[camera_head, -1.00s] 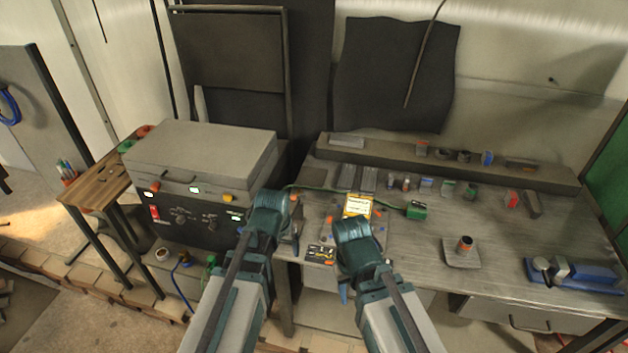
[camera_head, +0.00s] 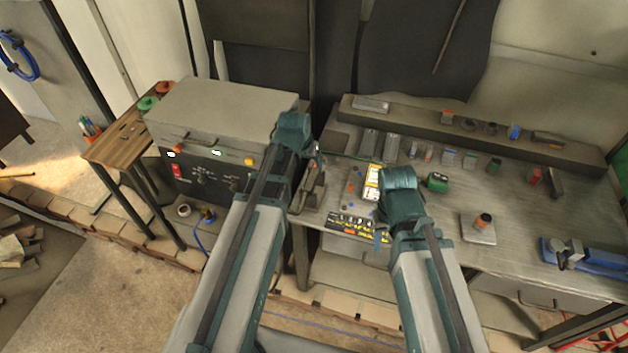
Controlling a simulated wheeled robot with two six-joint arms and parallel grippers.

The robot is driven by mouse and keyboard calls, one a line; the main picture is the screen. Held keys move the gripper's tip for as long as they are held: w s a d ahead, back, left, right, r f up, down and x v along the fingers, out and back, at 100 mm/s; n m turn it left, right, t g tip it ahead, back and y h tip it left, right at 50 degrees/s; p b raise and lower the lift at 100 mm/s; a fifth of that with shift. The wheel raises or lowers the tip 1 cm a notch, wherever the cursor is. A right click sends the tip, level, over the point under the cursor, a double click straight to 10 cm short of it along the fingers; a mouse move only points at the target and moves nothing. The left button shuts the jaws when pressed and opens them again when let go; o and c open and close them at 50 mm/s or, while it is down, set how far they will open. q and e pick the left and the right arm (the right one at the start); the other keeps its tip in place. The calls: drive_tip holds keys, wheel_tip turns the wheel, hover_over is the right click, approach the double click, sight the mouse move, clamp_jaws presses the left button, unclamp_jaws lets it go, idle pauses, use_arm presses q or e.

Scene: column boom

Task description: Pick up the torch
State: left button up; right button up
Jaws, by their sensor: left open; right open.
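I cannot pick out the torch with certainty. A narrow greyish-brown object (camera_head: 311,186) at the left end of the metal workbench (camera_head: 455,203) could be it, but its shape is unclear. My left gripper (camera_head: 316,150) is open near the bench's left edge, just above and beside that object. My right gripper (camera_head: 380,212) is open over the front of the bench, beside a yellow and white box (camera_head: 372,183). Its arm hides part of the bench surface.
A grey machine (camera_head: 220,113) with lit controls stands left of the bench, beside a small wooden table (camera_head: 117,142). A green block (camera_head: 437,182), a square plate with a cup (camera_head: 478,229) and a blue tool (camera_head: 587,253) lie to the right. A raised ledge (camera_head: 420,119) runs along the back.

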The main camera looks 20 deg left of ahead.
sight(313, 174)
use_arm(q)
drive_tip(key=b+x, duration=0.4)
drive_tip(key=x, duration=0.2)
drive_tip(key=shift+b, duration=0.3)
drive_tip(key=shift+f, duration=0.1)
drive_tip(key=b+x, duration=0.4)
drive_tip(key=x, duration=0.1)
drive_tip(key=shift+d+b, duration=0.3)
drive_tip(key=shift+b, duration=0.05)
clamp_jaws()
